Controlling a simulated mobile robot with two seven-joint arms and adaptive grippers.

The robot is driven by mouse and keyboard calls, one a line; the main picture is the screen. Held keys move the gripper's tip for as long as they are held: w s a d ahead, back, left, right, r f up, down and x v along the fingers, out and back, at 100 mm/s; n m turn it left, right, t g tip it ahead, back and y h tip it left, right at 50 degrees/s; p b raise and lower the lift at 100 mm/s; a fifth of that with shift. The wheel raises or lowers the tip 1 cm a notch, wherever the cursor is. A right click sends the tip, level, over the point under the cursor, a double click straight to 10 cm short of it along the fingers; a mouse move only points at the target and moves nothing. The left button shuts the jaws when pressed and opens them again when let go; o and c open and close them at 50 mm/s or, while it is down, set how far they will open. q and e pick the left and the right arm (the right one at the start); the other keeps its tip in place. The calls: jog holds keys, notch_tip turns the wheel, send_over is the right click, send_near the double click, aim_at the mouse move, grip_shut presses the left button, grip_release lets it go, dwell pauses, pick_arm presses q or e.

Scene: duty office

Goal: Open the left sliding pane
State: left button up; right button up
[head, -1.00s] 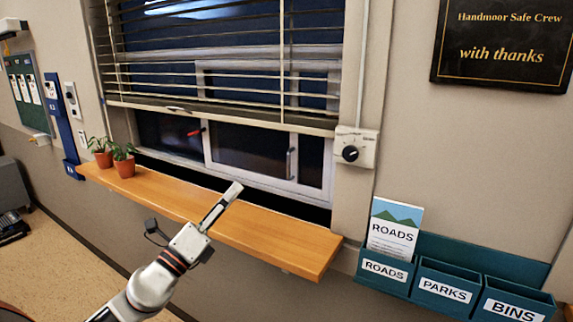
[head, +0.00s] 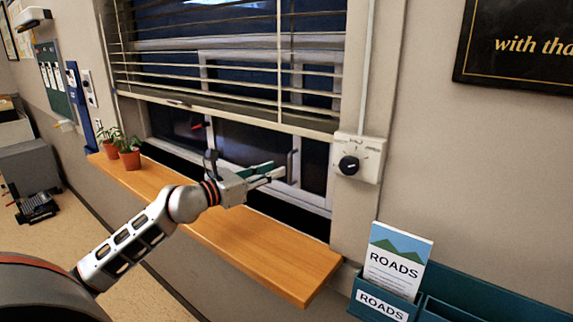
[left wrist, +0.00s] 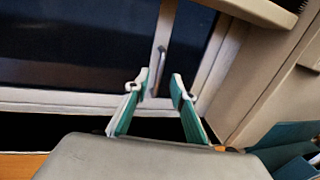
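The window (head: 230,140) has dark glass in white frames, behind a partly lowered blind. A white-framed sliding pane has an upright grey bar handle (head: 291,165) near its right side; the handle also shows in the left wrist view (left wrist: 161,62). A small red part (head: 197,127) shows further left on the window. My left gripper (head: 277,171) is in front of the lower pane, just left of the handle in the head view. In the left wrist view its green-lined fingers (left wrist: 157,85) are apart, with the handle between their tips. I cannot tell whether they touch it. My right gripper is out of view.
A wooden sill (head: 255,250) runs below the window, with two potted plants (head: 122,150) at its left end. The blind's bottom rail (head: 235,118) hangs above my gripper. A dial box (head: 357,158) and teal leaflet racks (head: 450,308) are on the right wall.

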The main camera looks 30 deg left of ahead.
pick_arm(q)
jog(key=x, duration=0.5)
jog(key=shift+w+p, duration=0.15)
jog(key=shift+p, duration=0.25)
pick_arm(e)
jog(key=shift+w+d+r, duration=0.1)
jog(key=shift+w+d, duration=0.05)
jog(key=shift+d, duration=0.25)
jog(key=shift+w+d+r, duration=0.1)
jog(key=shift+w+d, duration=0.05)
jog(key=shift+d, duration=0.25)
pick_arm(q)
grip_shut()
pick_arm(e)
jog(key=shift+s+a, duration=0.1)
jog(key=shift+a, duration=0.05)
